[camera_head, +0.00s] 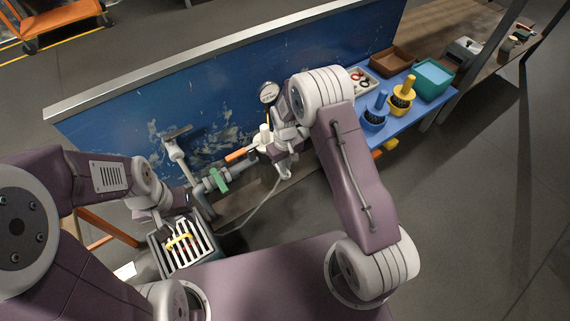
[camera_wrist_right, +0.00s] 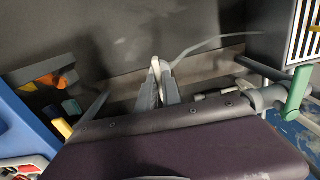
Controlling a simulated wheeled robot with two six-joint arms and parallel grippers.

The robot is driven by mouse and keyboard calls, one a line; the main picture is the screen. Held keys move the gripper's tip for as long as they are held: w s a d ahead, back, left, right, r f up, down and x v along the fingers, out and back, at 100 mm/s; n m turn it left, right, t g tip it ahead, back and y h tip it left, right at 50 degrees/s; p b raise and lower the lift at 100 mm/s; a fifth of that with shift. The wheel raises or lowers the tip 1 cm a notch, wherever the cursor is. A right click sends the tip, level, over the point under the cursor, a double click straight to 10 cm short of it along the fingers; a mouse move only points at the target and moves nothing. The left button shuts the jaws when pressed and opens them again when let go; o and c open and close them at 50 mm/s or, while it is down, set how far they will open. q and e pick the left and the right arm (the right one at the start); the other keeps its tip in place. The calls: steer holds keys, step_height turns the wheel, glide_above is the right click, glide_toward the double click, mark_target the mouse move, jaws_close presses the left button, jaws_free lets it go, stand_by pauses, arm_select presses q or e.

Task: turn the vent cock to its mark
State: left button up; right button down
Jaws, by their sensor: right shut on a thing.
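My right gripper (camera_head: 284,168) is at the pipework along the blue panel, below the round gauge (camera_head: 268,93). In the right wrist view its fingers (camera_wrist_right: 158,82) are closed together on a small pale part, which looks like the vent cock; the fingers hide most of it. No mark can be made out. An orange bar (camera_head: 240,155) sticks out to the left of the pipe beside this gripper. A green handle (camera_head: 218,180) sits further left on the pipe; it also shows in the right wrist view (camera_wrist_right: 298,92). My left gripper (camera_head: 163,216) hangs over the slatted box; its fingers are unclear.
The slatted box (camera_head: 201,246) has a yellow item (camera_head: 180,241) on it. A thin pale hose (camera_head: 250,214) runs down from near my right gripper. The blue panel (camera_head: 120,125) stands behind.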

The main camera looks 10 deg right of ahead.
steer(key=m+p, duration=0.4)
steer(key=p, duration=0.1)
steer(key=shift+r+m, duration=0.25)
steer(key=shift+m, duration=0.05)
steer(key=m+p, duration=0.3)
steer(key=shift+m, duration=0.3)
steer(key=m+p, duration=0.2)
steer(key=m, duration=0.2)
steer(key=shift+f+m, duration=0.1)
steer(key=shift+m, duration=0.2)
steer(key=shift+f+m+p, duration=0.1)
steer(key=shift+m+p, duration=0.75)
steer(key=shift+m, duration=1.35)
steer(key=c, duration=1.5)
jaws_free()
